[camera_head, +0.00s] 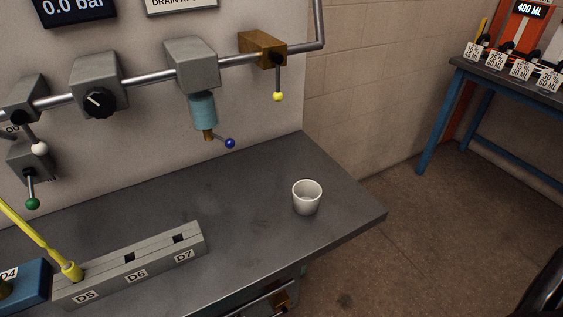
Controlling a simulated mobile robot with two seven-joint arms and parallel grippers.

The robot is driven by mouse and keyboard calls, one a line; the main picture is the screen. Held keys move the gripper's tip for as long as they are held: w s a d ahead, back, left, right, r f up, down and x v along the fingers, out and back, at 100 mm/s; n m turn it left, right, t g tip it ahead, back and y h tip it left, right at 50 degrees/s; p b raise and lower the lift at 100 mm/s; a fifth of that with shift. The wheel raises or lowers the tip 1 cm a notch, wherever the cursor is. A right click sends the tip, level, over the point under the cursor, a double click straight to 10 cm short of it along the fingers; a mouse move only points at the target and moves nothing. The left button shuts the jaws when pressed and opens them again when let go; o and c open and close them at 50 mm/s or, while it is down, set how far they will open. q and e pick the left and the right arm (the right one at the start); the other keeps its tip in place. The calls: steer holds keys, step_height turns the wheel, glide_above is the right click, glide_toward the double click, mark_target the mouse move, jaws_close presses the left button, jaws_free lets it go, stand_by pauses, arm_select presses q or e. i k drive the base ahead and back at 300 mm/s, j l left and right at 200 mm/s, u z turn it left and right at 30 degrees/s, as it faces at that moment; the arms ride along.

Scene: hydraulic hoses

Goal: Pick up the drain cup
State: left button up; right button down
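The drain cup (307,203) is a small white open cup. It stands upright on the dark grey bench top (250,190), near the bench's right end, and looks empty. Neither gripper shows in the head view. A dark curved shape at the lower right edge is cut off, and I cannot tell what it is.
Above the bench runs a metal pipe (145,88) with grey blocks, a blue filter bowl (203,111) and small ball-ended levers. A grey rack (135,270) marked D5 to D7 lies front left. A blue-legged table (510,80) stands at the right. The bench around the cup is clear.

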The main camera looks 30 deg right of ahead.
mark_target(307, 194)
steer(key=k+l+u, duration=0.1)
steer(key=l, duration=1.45)
